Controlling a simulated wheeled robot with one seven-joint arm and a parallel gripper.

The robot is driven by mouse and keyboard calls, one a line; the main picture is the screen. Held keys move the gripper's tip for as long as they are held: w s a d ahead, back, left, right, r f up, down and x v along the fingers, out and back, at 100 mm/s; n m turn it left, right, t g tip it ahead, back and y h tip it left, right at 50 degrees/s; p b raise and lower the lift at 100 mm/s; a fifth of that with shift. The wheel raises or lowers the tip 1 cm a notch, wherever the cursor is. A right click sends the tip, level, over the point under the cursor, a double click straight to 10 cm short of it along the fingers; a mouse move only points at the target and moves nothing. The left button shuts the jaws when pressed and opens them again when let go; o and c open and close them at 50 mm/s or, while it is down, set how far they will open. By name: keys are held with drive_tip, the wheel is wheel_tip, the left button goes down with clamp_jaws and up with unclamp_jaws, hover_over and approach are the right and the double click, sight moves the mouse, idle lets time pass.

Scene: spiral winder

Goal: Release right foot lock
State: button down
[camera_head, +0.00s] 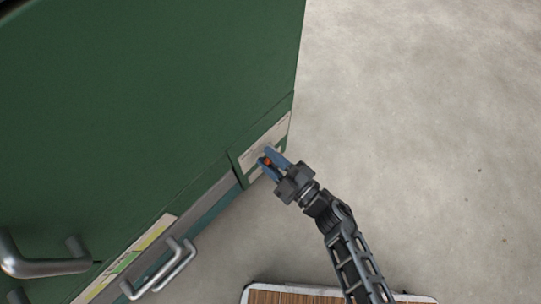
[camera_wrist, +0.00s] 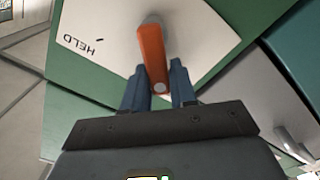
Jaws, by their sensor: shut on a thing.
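The foot lock is an orange lever (camera_wrist: 153,62) on a grey pivot, mounted on a white plate (camera_wrist: 105,25) marked "HELD" on the green machine. My gripper (camera_wrist: 159,82) has its two blue fingers on either side of the lever's free end and is shut on it. In the head view, my gripper (camera_head: 272,163) is at the lower right corner of the green cabinet (camera_head: 150,100). A small orange bit of the lever (camera_head: 266,161) shows between the fingers there. The rest of the lever is hidden by the gripper in that view.
Large metal handles (camera_head: 45,262) stick out at the lower left of the cabinet. A smaller metal handle (camera_head: 160,270) sits near a yellow-green label (camera_head: 140,250). A wooden-topped surface (camera_head: 300,296) is at the bottom edge. Grey floor (camera_head: 430,120) to the right is clear.

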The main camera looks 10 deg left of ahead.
drive_tip(key=shift+f, duration=0.1)
drive_tip(key=c, duration=1)
unclamp_jaws()
drive_tip(key=p+v, duration=0.2)
drive_tip(key=v, duration=0.6)
